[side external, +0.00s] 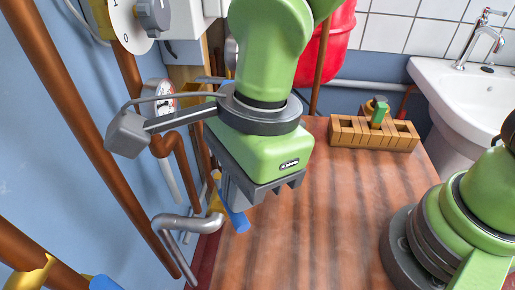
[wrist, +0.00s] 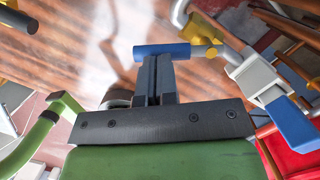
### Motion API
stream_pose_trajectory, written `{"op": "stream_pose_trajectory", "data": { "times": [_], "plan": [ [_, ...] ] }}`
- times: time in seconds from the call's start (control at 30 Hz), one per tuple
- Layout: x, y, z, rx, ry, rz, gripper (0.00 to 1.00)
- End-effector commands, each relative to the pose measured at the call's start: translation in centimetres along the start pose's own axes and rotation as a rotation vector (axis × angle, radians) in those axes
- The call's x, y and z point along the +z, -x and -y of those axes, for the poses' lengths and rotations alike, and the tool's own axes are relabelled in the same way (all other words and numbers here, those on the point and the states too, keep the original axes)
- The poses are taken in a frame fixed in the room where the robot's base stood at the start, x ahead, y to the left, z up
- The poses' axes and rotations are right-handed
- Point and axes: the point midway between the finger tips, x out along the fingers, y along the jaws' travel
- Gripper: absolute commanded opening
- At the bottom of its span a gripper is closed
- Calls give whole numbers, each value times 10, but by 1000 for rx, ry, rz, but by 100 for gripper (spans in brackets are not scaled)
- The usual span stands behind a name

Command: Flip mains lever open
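A blue lever (side external: 236,218) sits on a yellow valve (side external: 216,192) on the pipework at the left edge of the wooden table. In the wrist view the blue lever (wrist: 160,51) lies crosswise at my fingertips, with the yellow fitting (wrist: 211,52) at its right. My gripper (side external: 232,190) points down just above the lever. In the wrist view the two fingers of my gripper (wrist: 155,62) are side by side with only a thin gap, and the lever runs across both tips rather than between them. I cannot tell whether they touch it.
A grey bent pipe (side external: 188,223) and copper pipes (side external: 85,120) crowd the left side. A round 0/1 dial (side external: 133,18) is on the wall above. A wooden block (side external: 375,133) stands at the table's back. The middle of the table (side external: 325,215) is clear.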

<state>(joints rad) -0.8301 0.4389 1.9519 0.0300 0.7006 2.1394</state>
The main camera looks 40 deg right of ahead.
Motion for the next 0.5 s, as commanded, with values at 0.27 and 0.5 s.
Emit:
{"op": "stream_pose_trajectory", "data": {
  "times": [0.27,0.5],
  "plan": [
    [10,-3,-1,-13,-75,-2,0],
    [13,-4,-1,-11,-75,-3,0]
  ]
}}
